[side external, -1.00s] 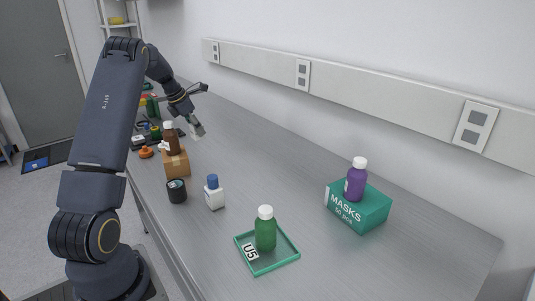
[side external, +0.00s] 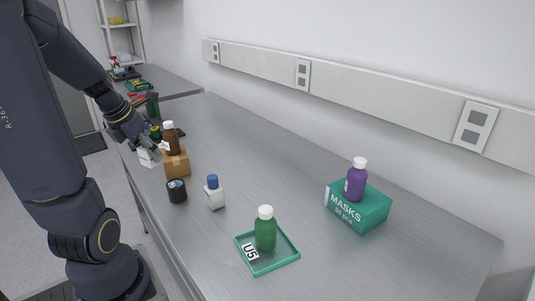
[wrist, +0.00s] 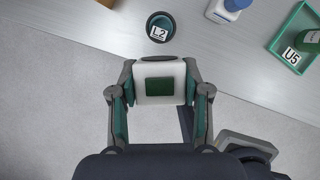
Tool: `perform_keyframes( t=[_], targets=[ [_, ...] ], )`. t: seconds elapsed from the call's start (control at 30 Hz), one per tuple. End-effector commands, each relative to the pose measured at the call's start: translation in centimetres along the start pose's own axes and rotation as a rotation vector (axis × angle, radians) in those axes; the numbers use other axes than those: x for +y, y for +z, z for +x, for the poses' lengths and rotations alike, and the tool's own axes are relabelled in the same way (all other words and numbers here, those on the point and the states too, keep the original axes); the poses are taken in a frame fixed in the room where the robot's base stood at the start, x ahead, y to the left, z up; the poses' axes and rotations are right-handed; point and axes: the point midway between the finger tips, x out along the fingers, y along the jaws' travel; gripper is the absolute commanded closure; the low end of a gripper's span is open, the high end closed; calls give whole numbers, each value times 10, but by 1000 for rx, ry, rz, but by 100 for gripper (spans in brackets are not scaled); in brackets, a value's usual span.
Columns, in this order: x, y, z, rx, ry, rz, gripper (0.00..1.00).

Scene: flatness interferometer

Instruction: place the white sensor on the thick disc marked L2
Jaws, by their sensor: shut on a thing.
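The white sensor (wrist: 160,80), a white block with a dark green square on its face, is between the two fingers of my gripper (wrist: 159,92). In the side view the sensor (side external: 148,157) shows pale beneath my gripper (side external: 146,146), left of a cardboard box. The thick disc marked L2 (wrist: 160,26) is a short black cylinder with a teal top and a white label. It lies ahead of the sensor in the wrist view, apart from it. In the side view the disc (side external: 177,191) stands near the table's front edge; its label is not readable there.
A brown bottle (side external: 171,138) stands on the cardboard box (side external: 178,163) beside my gripper. A blue-capped white bottle (side external: 214,192) stands right of the disc. A green tray (side external: 283,259) marked U5 holds a green bottle (side external: 265,230). A purple bottle (side external: 356,180) stands on the masks box (side external: 372,211).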

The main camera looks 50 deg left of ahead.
Motion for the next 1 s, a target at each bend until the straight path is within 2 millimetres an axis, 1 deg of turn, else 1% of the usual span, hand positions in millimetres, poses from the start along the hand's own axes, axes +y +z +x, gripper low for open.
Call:
perform_keyframes(
  t=[0.03, 0.1, 0.23, 0.33, 0.4, 0.47, 0.57, 0.83, 0.9, 1.0],
  targets=[
    [-9, -12, -11, -9, 6, -9, 100],
    [-20, -29, -22, -9, 11, -20, 100],
    [-37, -52, -36, -6, 12, -21, 100],
    [-44, -59, -45, -4, 10, -16, 100],
    [-46, -58, -51, -3, 10, -17, 100],
    [-44, -53, -52, 0, 8, -18, 100],
    [-40, -40, -39, 7, 5, -17, 100],
    [-17, 8, 16, 9, 7, -18, 100],
    [-13, 13, 34, 9, 6, -21, 100],
    [-8, 19, 56, 7, 7, -22, 100]
  ],
)
